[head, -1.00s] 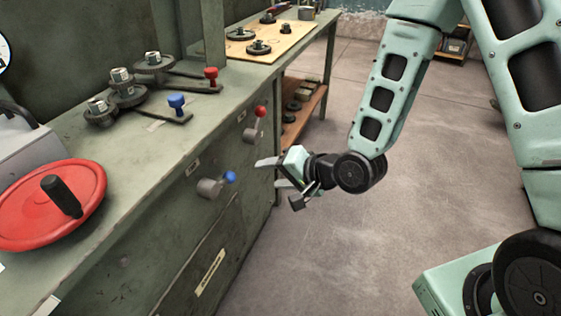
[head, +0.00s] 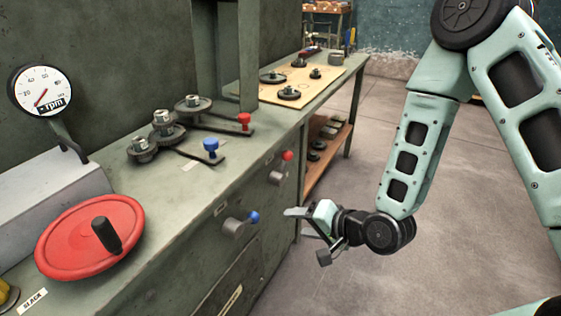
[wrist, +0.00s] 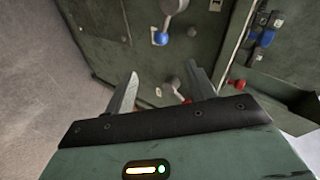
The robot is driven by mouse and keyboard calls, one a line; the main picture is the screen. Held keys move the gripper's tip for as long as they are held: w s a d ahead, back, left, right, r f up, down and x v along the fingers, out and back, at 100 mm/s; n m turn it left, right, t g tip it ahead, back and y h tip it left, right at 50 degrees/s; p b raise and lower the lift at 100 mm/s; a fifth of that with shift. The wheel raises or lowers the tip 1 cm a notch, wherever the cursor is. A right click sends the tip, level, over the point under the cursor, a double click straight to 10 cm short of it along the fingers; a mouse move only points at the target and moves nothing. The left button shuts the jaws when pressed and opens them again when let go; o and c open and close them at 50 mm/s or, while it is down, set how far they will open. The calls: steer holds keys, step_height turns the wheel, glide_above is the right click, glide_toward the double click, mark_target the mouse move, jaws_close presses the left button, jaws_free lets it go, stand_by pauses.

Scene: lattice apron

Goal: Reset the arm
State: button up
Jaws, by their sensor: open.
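My gripper (head: 302,222) hangs at the end of my arm, beside the front face of the green machine (head: 160,250). Its two fingers are apart with nothing between them. In the wrist view my gripper (wrist: 160,88) shows both fingers spread, pointing at the machine's front panel. A blue-knobbed lever (head: 240,222) and a red-knobbed lever (head: 282,166) are on that front face, to the left of the gripper. The blue-tipped lever (wrist: 161,37) shows at the top of the wrist view. The red knob (wrist: 186,101) is partly hidden near the right finger.
A red handwheel (head: 75,250) and an rpm gauge (head: 42,90) are at the left. Gears with blue (head: 210,146) and red (head: 243,120) knobs stand on the machine's top. A wooden board (head: 325,82) holds several parts at the back. Open floor (head: 345,290) lies to the right.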

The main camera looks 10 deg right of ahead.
steer(key=s+d+r+n+g+h+p, duration=0.1)
steer(key=s+r+n+g+h+p, duration=0.2)
steer(key=s+r+n+p, duration=0.3)
steer(key=s+d+r+n+g+h+p, duration=0.1)
steer(key=s+r+n+g+h+p, duration=0.3)
steer(key=s+r, duration=1.1)
step_height(320, 180, up, 7)
steer(key=n+g+p, duration=0.1)
steer(key=n+p, duration=0.1)
steer(key=n, duration=0.1)
steer(key=shift+s+r+n, duration=0.2)
steer(key=shift+s+n, duration=0.05)
steer(key=shift+n, duration=0.15)
